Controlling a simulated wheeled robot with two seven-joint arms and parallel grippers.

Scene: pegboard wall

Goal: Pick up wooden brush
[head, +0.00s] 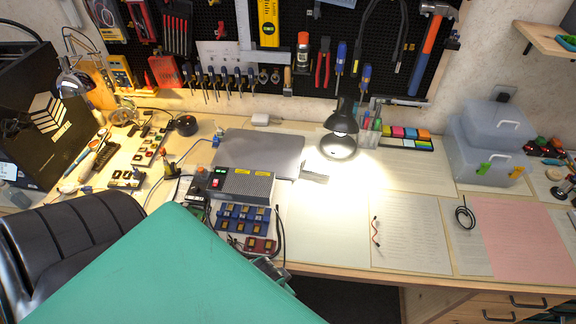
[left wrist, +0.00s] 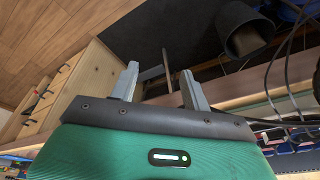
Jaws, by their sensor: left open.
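A small light wooden piece, which looks like a brush (head: 287,79), hangs at the lower edge of the pegboard, right of the clamps. It is too small to be sure of. My left gripper (left wrist: 159,88) is open in the left wrist view, its two grey fingers apart with nothing held between them. No brush shows between or near those fingers. My green arm covers the lower left of the head view, and the left fingers cannot be made out there. My right gripper is in neither view.
A black desk lamp (head: 340,133) stands mid-desk, beside a closed laptop (head: 258,154). An electronics box (head: 238,186) sits in front of the laptop. Grey storage boxes (head: 485,158) stand at right. Paper sheets (head: 410,235) cover the front right, mostly clear. A black chair (head: 85,240) is at lower left.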

